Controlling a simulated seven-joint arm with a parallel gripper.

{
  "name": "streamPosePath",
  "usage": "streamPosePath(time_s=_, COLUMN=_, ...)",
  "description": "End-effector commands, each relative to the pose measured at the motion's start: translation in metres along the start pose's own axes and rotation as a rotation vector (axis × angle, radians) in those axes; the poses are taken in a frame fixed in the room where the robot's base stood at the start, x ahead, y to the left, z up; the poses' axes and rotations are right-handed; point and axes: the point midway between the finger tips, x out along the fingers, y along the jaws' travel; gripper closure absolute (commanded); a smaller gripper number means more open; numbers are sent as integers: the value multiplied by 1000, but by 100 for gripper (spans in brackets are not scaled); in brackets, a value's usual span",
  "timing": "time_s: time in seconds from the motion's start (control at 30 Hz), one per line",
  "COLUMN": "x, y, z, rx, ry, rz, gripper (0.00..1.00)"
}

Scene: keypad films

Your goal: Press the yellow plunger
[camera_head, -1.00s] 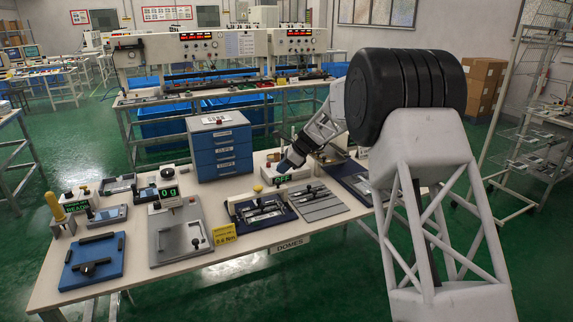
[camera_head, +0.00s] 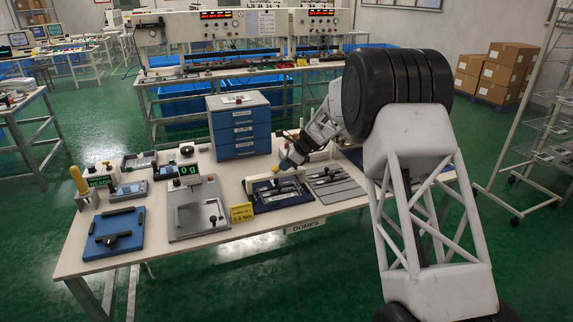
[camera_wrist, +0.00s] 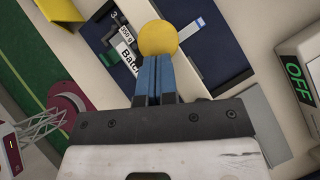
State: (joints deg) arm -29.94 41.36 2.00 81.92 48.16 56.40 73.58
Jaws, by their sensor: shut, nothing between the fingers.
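The yellow plunger has a round yellow knob (camera_head: 275,169), standing at the back of a dark blue fixture (camera_head: 262,208) on the bench. In the wrist view the knob (camera_wrist: 158,36) is a large yellow disc just beyond my fingertips. My gripper (camera_head: 286,163) is above the fixture, close by the knob on its right. Its blue fingers (camera_wrist: 155,62) are shut and empty, and their tips line up with the knob's near edge. I cannot tell whether they touch it. The plunger's stem is hidden below the knob.
A grey slotted plate (camera_head: 335,188) lies right of the fixture. A grey scale plate (camera_head: 195,222) with a "0 g" display (camera_head: 187,170) and a yellow sign (camera_head: 241,213) lie left. A blue drawer cabinet (camera_head: 240,132) stands behind. A green "OFF" display (camera_wrist: 297,78) shows in the wrist view.

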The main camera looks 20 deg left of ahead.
Motion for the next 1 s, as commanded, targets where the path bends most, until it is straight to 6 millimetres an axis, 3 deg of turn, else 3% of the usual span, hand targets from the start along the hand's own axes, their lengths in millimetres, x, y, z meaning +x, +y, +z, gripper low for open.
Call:
streamPosePath(time_s=0.23, x=2, y=0, z=-1, rx=0, ry=0, rz=0, gripper=100)
streamPosePath(time_s=0.5, x=23, y=1, z=-12, rx=2, ry=1, rz=3, gripper=100)
streamPosePath(time_s=1.0, x=32, y=6, z=-17, rx=7, ry=5, rz=16, gripper=100)
